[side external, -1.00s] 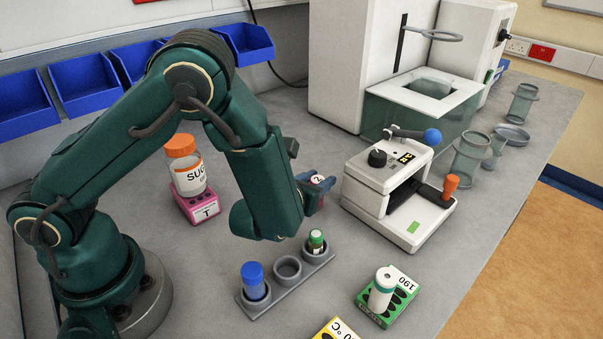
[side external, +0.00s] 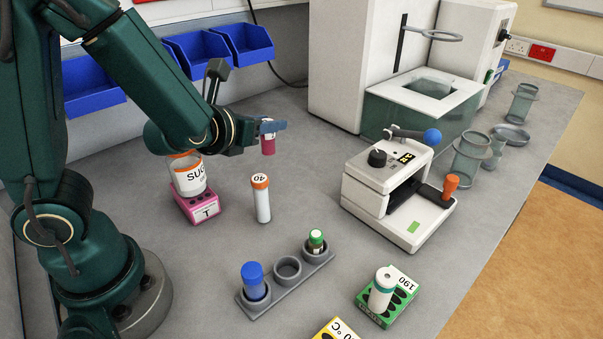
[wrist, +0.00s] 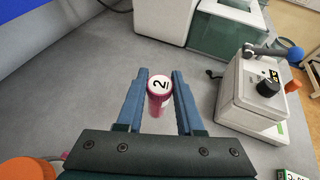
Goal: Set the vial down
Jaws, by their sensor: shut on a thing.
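The vial (side external: 268,146) has a magenta body and a white cap marked 2. My gripper (side external: 273,127) is shut on it and holds it upright or nearly so, apparently above the bench behind the orange-capped tube. In the wrist view the vial (wrist: 159,92) sits between the two blue fingers of my gripper (wrist: 160,78), its cap facing the camera. Part of the vial's upper end is hidden by a finger in the side view.
A white tube with an orange cap (side external: 261,200) stands on the bench. The grey rack (side external: 309,264) holds a blue-capped and a green-capped vial, with its middle hole empty. A jar (side external: 188,174) stands on a pink block (side external: 197,208). A white device (side external: 368,181) is right. Bench between is clear.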

